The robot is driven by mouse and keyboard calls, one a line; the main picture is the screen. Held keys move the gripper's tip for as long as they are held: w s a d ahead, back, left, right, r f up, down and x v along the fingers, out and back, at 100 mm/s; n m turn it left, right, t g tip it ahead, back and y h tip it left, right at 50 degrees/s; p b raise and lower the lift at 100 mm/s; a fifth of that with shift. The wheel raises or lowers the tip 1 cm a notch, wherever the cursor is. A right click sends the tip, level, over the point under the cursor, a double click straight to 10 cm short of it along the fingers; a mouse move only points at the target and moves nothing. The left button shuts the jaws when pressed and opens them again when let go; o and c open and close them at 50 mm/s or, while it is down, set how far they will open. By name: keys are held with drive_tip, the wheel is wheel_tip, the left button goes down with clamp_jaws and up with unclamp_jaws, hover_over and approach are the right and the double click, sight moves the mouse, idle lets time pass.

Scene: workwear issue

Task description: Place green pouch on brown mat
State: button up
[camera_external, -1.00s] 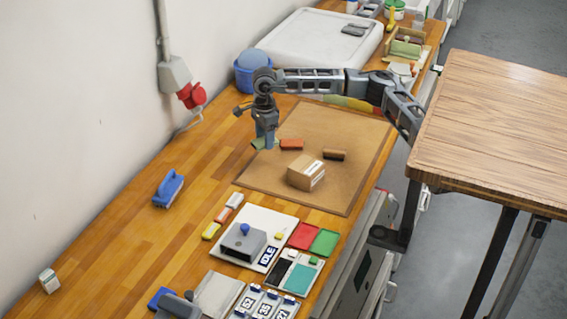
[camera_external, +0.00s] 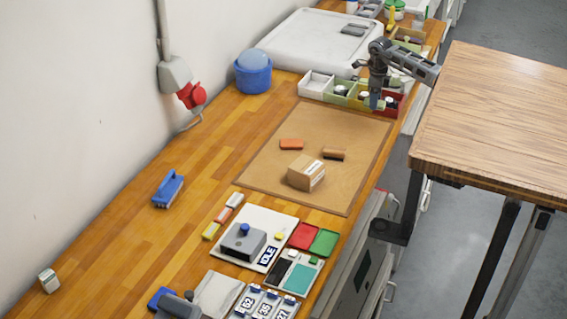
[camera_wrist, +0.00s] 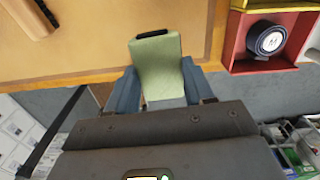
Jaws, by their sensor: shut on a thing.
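My gripper (camera_external: 376,104) is shut on the green pouch (camera_wrist: 158,62), which is pale green with a dark strip at its end and sits between the two blue-grey fingers in the wrist view. In the external view the pouch (camera_external: 375,101) is small, below the fingers. The brown mat (camera_external: 260,165) lies flat on the bench. The gripper is by the mat's far right corner, near the bins. The mat (camera_wrist: 110,30) shows behind the pouch in the wrist view; I cannot tell the height above it.
A cardboard box (camera_external: 306,173), an orange block (camera_external: 291,144) and a brown block (camera_external: 334,154) are on the mat. A row of bins, with a red one (camera_wrist: 236,45), stands beyond its far edge. The mat's near left and far left parts are clear. A wooden table (camera_external: 495,120) stands right.

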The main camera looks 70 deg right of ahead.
sight(383, 101)
drive_tip(key=s, duration=0.1)
drive_tip(key=s+d, duration=0.1)
drive_tip(key=shift+s+d+m, duration=0.3)
drive_tip(key=shift+m, duration=0.1)
drive_tip(key=w+a+f, duration=0.1)
drive_tip(key=w+f, duration=0.1)
drive_tip(key=w, duration=0.1)
drive_tip(key=w+a+f+p, duration=0.1)
drive_tip(key=w+a+f, duration=0.1)
drive_tip(key=w, duration=0.1)
drive_tip(key=w+a+f+p, duration=0.1)
drive_tip(key=w+f, duration=0.2)
drive_tip(key=w, duration=0.1)
drive_tip(key=shift+a, duration=0.15)
drive_tip(key=shift+w+f+p, duration=0.1)
drive_tip(key=shift+f+p, duration=0.2)
drive_tip(key=shift+f, duration=1.75)
drive_tip(key=shift+f, duration=0.1)
drive_tip(key=o, duration=1)
drive_tip(key=shift+o, duration=0.2)
wheel_tip(383, 101, up, 12)
drive_tip(key=b, duration=0.1)
drive_tip(key=shift+b, duration=0.3)
